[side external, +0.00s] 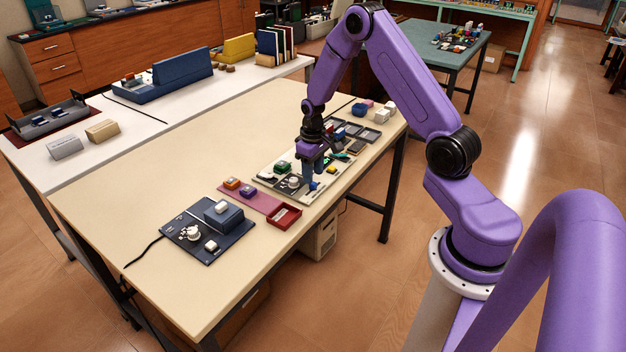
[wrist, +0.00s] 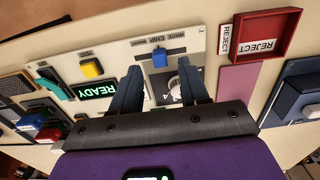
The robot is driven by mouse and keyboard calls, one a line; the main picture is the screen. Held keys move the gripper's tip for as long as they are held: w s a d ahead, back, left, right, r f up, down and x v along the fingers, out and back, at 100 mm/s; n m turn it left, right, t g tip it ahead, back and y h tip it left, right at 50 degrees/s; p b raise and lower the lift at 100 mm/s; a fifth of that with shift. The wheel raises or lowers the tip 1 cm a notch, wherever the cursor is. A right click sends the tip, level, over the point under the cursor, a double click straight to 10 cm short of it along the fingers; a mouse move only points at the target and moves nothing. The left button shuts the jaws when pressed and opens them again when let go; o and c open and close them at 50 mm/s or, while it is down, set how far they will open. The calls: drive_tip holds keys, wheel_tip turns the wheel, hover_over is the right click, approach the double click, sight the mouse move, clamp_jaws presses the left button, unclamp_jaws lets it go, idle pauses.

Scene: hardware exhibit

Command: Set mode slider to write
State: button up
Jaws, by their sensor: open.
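The light control panel (wrist: 207,47) lies on the table and also shows in the side view (side external: 262,178). In the wrist view it carries a blue block (wrist: 160,57) beside lettering that seems to read WRITE CHIP. A yellow button (wrist: 92,68), a green READY display (wrist: 97,89) and a white dial (wrist: 172,92), partly hidden by a finger, are on it too. I cannot tell which part is the mode slider.
A dark blue board (side external: 193,245) with white parts lies left in the side view. Dark trays (side external: 372,134) and small blocks stand beyond the panel. The table's left part is clear.

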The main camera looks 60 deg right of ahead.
sight(307, 194)
drive_tip(key=shift+f, duration=1.65)
clamp_jaws()
drive_tip(key=shift+a, duration=1.5)
unclamp_jaws()
wheel_tip(307, 194, up, 18)
drive_tip(key=shift+f, duration=0.25)
